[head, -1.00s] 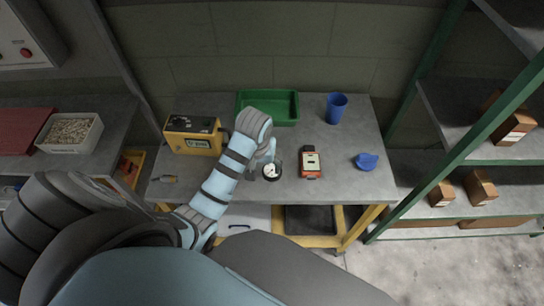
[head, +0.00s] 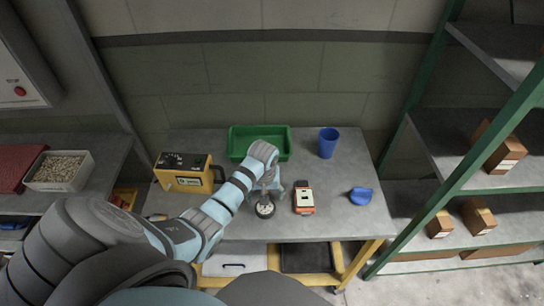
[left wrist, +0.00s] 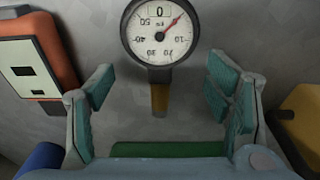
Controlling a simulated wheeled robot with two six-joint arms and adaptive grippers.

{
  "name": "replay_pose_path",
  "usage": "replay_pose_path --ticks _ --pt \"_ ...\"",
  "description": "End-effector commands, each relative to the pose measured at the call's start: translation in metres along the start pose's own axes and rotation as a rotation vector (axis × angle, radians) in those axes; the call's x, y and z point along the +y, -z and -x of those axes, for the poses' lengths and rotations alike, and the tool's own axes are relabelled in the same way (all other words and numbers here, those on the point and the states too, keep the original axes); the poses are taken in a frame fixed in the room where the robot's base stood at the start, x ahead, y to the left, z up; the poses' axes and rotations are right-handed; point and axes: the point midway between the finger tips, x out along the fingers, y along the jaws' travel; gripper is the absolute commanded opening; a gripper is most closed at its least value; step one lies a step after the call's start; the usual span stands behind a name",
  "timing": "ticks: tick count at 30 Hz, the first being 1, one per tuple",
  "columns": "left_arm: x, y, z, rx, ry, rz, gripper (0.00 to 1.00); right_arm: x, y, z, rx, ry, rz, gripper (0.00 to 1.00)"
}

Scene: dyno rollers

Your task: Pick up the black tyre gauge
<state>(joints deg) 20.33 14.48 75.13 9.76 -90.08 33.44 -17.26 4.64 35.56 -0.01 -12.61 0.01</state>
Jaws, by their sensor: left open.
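The black tyre gauge (head: 265,209) has a round white dial in a black rim and lies on the grey workbench (head: 335,222). In the left wrist view the gauge (left wrist: 160,35) shows its dial and red needle at the top, with a brass-coloured stem pointing toward my palm. My left gripper (head: 267,187) is open just behind the gauge. In the left wrist view the teal finger pads of the left gripper (left wrist: 160,92) stand on either side of the stem, with clear gaps. The gauge is not held. My right gripper is not in view.
An orange and black handheld device (head: 304,198) lies close right of the gauge. A yellow case (head: 186,180) stands left, a green tray (head: 236,143) behind. A blue cup (head: 328,143) and a blue item (head: 361,196) are on the right. Bench is clear at the front.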

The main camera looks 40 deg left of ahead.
Motion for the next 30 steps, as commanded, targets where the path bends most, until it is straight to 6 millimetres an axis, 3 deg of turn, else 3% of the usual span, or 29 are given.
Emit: replay_pose_path --ticks 1,7,20,30 --pt "-0.0009 -0.0017 -0.0124 -0.001 0.001 0.001 0.72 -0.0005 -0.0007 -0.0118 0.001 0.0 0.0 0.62" --pt "0.0007 -0.0012 -0.0088 -0.001 0.0 -0.002 0.71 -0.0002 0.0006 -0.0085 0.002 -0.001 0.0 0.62" --pt "0.0011 -0.0014 -0.0081 -0.001 0.0 -0.003 0.02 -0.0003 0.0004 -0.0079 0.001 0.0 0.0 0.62" --pt "0.001 -0.0009 -0.0052 -0.001 0.0 -0.003 0.0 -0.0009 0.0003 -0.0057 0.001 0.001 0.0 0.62"
